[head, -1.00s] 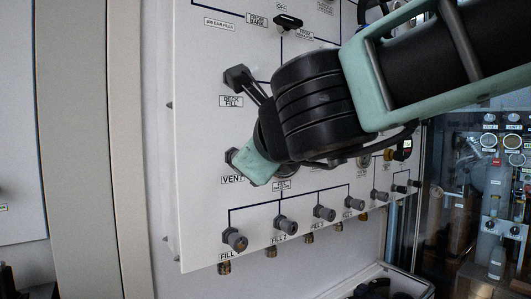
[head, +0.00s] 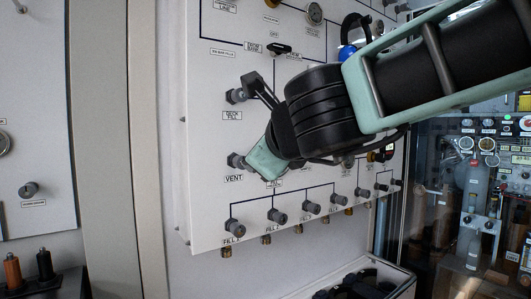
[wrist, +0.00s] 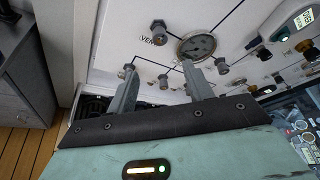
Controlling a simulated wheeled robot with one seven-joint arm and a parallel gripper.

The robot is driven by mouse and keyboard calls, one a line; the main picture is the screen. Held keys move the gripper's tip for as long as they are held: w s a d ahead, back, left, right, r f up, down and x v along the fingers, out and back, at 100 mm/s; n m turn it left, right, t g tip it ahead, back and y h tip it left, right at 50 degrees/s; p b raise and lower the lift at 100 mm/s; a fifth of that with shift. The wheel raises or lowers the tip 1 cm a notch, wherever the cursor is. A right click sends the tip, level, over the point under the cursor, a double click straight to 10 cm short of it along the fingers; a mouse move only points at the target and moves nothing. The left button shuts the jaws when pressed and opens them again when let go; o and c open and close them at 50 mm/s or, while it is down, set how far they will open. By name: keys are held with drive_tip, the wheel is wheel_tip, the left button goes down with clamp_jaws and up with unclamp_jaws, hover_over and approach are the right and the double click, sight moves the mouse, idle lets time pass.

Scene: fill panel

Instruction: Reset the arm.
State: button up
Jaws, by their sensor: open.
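My arm reaches in from the upper right of the head view, bent at a black joint (head: 322,110), in front of the white fill panel (head: 212,190). My gripper (wrist: 159,68) shows in the wrist view with its two grey fingers apart and nothing between them. Beyond the fingers in the wrist view are the VENT knob (wrist: 160,30) and a round gauge (wrist: 196,46). The VENT knob also shows in the head view (head: 236,160), just left of my arm's pale green end part. I cannot tell whether anything touches the panel.
The DECK FILL knob (head: 235,96) sits above VENT. A row of fill knobs (head: 276,216) runs along the panel's lower edge. An open bin (head: 385,280) with dark items stands below. A glass-fronted cabinet (head: 460,200) is at right, another panel (head: 30,120) at left.

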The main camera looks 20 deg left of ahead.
drive_tip(key=s+d+f+n+g+p, duration=0.4)
drive_tip(key=s+d+f+n+g, duration=0.45)
drive_tip(key=s+f+n, duration=0.75)
drive_tip(key=s+d+f+n+g+h, duration=0.1)
drive_tip(key=s+d+f+n+h, duration=0.1)
drive_tip(key=d, duration=0.4)
drive_tip(key=s+d+f+n+g+h+p, duration=0.1)
drive_tip(key=s+d+f+n+h, duration=0.2)
drive_tip(key=d+n, duration=0.2)
drive_tip(key=s+d+f+n+g+h, duration=0.1)
drive_tip(key=s+d+f+n+h, duration=0.1)
drive_tip(key=d, duration=0.6)
drive_tip(key=shift+s+d+f+n+g+h+p, duration=0.35)
drive_tip(key=shift+s+f+n, duration=0.3)
drive_tip(key=shift+n, duration=0.55)
drive_tip(key=shift+s+r, duration=0.1)
